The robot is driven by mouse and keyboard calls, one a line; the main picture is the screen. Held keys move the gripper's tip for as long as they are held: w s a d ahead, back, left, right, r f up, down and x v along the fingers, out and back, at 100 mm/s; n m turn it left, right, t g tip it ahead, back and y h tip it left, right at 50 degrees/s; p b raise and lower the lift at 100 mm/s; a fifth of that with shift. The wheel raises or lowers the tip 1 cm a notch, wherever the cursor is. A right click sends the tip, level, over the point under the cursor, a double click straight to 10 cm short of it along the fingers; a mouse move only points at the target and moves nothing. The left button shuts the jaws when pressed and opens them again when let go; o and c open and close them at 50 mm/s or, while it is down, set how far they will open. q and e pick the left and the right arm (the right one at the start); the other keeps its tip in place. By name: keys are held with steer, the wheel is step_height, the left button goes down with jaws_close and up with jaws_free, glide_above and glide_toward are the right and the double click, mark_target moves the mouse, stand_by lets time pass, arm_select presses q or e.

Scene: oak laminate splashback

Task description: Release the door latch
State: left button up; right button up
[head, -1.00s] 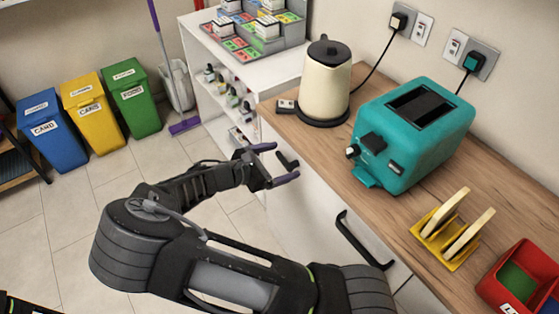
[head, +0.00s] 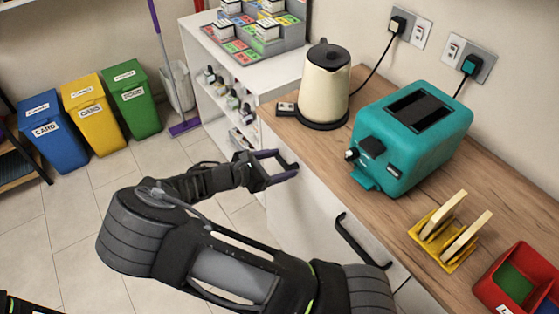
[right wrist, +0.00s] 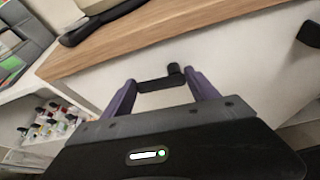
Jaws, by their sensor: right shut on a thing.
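The door latch is a small black lever (right wrist: 160,84) on the white cabinet front, just under the worktop edge. In the right wrist view it lies crosswise between the two purple fingers, with its round pivot (right wrist: 174,70) towards the right finger. My right gripper (head: 285,163) is at the latch with its fingers closed on the lever's ends; it also shows in the right wrist view (right wrist: 160,90). In the head view the latch (head: 288,162) is partly hidden by the fingers. My left gripper is out of view.
A black bar handle (head: 362,242) is on the cabinet front to the right. The wooden worktop (head: 320,150) above carries a cream kettle (head: 325,85), a teal toaster (head: 412,135) and a yellow toast rack (head: 450,232).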

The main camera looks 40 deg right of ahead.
steer(key=shift+w+f+n+g+p, duration=0.1)
steer(key=shift+f+n+g+p, duration=0.05)
steer(key=shift+n+g+p, duration=0.2)
steer(key=o, duration=1.4)
steer(key=shift+c, duration=0.2)
steer(key=shift+a, duration=0.1)
steer(key=v, duration=0.7)
steer(key=shift+a+b, duration=0.25)
steer(key=shift+b, duration=0.15)
